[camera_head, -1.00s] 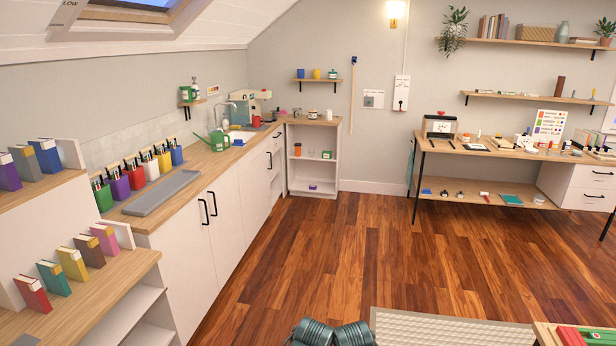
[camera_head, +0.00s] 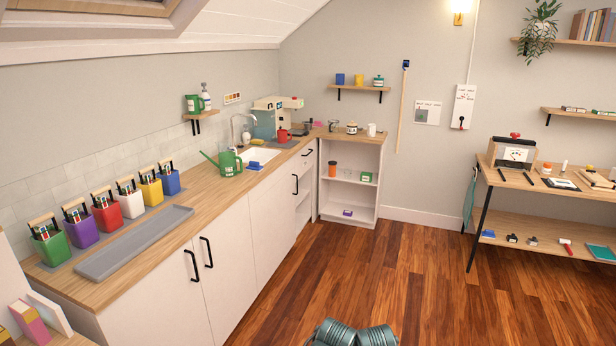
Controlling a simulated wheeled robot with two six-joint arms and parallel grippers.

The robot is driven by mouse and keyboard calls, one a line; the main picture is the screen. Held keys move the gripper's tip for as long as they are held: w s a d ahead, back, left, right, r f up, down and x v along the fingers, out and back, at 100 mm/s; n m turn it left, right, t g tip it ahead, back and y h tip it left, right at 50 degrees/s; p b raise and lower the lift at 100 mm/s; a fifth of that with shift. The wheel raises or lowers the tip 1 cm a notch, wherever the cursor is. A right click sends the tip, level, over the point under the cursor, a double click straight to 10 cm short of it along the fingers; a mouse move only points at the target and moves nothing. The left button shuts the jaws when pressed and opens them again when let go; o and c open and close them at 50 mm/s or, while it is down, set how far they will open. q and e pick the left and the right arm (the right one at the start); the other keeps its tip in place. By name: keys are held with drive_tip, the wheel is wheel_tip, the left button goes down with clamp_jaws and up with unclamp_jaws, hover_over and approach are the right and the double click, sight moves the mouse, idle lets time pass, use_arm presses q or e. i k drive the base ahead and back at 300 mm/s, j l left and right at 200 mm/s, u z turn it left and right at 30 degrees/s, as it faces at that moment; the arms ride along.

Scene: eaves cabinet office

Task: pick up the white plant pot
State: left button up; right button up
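The white plant pot (camera_head: 131,205) stands upright on the wooden counter along the left wall. It is in a row of coloured pots, between the red pot (camera_head: 107,217) and the yellow pot (camera_head: 152,193). Small dark items and a wooden piece show at its top. Neither of my grippers is in view.
Green (camera_head: 52,248), purple (camera_head: 83,232) and blue (camera_head: 170,183) pots complete the row. A long grey tray (camera_head: 135,243) lies in front of the pots. A green watering can (camera_head: 229,162) stands farther along the counter. The wooden floor (camera_head: 330,285) before the cabinets is clear.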

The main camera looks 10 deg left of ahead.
sight(132, 204)
drive_tip(key=i+u, duration=0.2)
drive_tip(key=i, duration=0.5)
drive_tip(key=i+l+u, duration=0.2)
drive_tip(key=i, duration=0.5)
drive_tip(key=i+u, duration=0.75)
drive_tip(key=i+l+u, duration=0.15)
drive_tip(key=u, duration=0.2)
